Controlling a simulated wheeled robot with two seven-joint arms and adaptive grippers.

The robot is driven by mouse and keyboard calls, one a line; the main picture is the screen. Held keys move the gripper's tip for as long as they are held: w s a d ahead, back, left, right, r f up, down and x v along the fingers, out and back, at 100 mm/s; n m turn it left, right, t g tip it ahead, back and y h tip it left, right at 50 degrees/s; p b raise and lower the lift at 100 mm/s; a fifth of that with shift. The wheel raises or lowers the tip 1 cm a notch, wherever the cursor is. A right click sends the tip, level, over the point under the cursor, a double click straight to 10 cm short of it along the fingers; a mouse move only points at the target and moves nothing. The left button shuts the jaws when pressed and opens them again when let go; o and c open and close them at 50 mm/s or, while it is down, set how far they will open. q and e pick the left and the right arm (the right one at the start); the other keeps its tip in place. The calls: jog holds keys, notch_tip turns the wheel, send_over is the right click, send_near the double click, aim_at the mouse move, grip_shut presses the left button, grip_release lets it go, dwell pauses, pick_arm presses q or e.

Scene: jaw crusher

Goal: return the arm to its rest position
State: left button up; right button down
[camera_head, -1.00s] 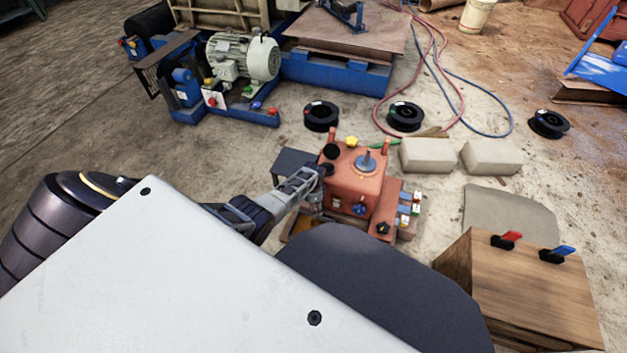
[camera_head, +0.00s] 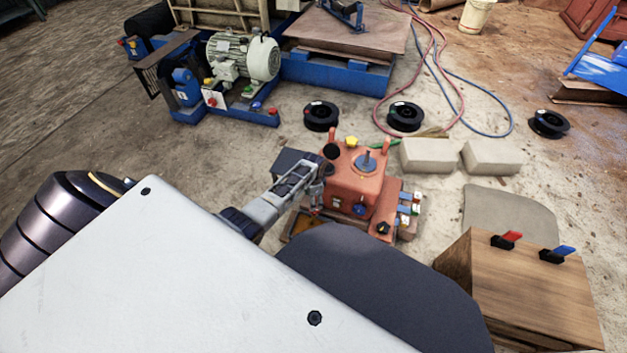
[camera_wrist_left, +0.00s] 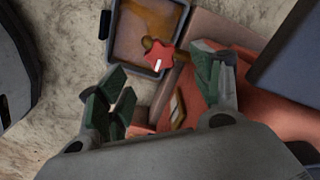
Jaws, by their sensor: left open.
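My left gripper (camera_head: 318,188) reaches in from the left, close to the left side of a red-orange machine box (camera_head: 352,187). In the left wrist view my left gripper (camera_wrist_left: 160,95) is open, with its two green-padded fingers apart. Between and beyond the fingers, a red star-shaped knob (camera_wrist_left: 159,57) shows near a dark-framed tray (camera_wrist_left: 150,25). I see nothing held between the fingers. The red box also fills the right of the wrist view (camera_wrist_left: 285,112). My right gripper is not in view.
A wooden box (camera_head: 525,290) with a red and a blue lever stands at the right. Pale blocks (camera_head: 428,156) and black spools (camera_head: 405,116) lie behind the red machine. A crusher with a grey motor (camera_head: 243,58) stands at the back left. Hoses (camera_head: 440,60) cross the floor.

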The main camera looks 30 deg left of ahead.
pick_arm(q)
jog(key=shift+s, duration=0.1)
dwell(0.7)
jog(key=shift+s+d+f, duration=0.2)
jog(key=shift+s+d, duration=0.35)
jog(key=s+d+r+n+t+h, duration=0.1)
jog(key=s+d+r+n+t, duration=0.15)
jog(key=s+d, duration=0.45)
jog(key=s+d+r+n+t+h, duration=0.1)
jog(key=s+d+r, duration=0.3)
jog(key=s+d, duration=0.35)
jog(key=s+d+r+n+t, duration=0.1)
jog(key=s+d+r, duration=0.1)
jog(key=r, duration=0.3)
jog(key=s+d+r+n+t+h+p, duration=0.1)
jog(key=s+d+r, duration=0.2)
jog(key=s+r, duration=0.2)
jog(key=shift+n+h, duration=0.3)
jog(key=shift+n, duration=0.05)
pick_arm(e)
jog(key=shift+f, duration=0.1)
pick_arm(q)
jog(key=shift+f+p, duration=0.2)
jog(key=shift+p, duration=0.35)
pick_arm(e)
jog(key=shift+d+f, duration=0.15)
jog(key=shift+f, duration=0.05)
